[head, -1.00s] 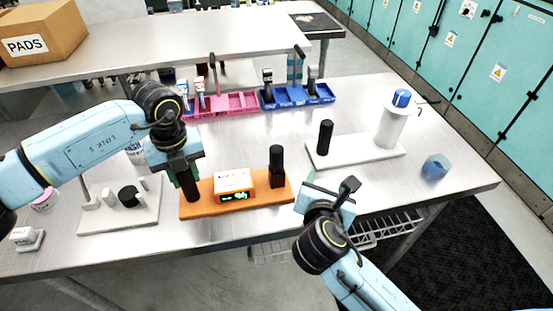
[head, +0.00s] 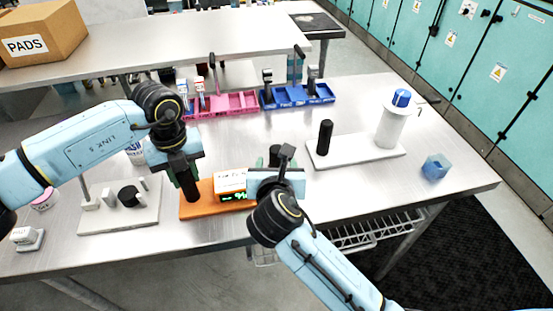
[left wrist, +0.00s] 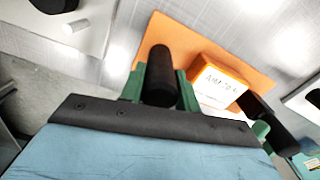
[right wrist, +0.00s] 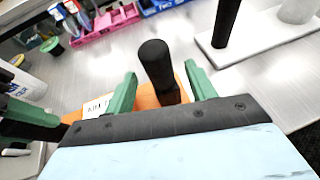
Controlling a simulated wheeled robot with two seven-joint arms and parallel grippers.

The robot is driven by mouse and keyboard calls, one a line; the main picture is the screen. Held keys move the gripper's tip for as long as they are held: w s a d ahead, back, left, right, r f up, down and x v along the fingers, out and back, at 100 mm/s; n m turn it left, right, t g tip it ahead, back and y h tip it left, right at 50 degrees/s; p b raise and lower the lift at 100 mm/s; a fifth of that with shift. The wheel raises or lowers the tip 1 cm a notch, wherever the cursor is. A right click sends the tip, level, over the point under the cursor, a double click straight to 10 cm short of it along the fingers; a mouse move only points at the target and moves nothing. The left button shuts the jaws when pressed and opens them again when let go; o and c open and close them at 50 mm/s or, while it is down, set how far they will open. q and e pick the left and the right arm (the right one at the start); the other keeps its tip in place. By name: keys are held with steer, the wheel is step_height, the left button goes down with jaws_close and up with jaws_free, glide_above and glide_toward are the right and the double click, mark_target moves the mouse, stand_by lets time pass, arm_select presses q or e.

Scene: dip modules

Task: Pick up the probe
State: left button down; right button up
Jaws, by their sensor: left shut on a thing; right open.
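An orange board (head: 190,212) lies on the table with a boxy meter (head: 232,186) in its middle and a black upright post near each end. No part is plainly marked as the probe. My left gripper (head: 187,178) is shut on the left post (head: 193,190), also seen between its green fingers in the left wrist view (left wrist: 161,72). My right gripper (right wrist: 163,85) is open, with its fingers either side of the right post (right wrist: 158,65). In the head view this gripper hides much of the right post and the board's right end.
A white base (head: 350,153) with a black post and a blue-topped white tower stands to the right, with a blue cup (head: 435,168) beyond. Pink (head: 232,103) and blue bins (head: 300,97) stand behind. A pale plate (head: 112,220) with small fixtures lies left.

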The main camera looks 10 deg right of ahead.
steer(key=x, duration=0.4)
steer(key=shift+w+d, duration=0.1)
steer(key=shift+w, duration=0.25)
steer(key=c, duration=1.1)
step_height(320, 180, up, 10)
steer(key=shift+r, duration=0.1)
arm_select(q)
steer(key=c, duration=0.9)
jaws_free()
steer(key=shift+c, duration=0.2)
steer(key=shift+r, duration=0.1)
steer(key=shift+r+p, duration=2.4)
steer(key=shift+r, duration=1.3)
arm_select(e)
steer(key=shift+r, duration=2.3)
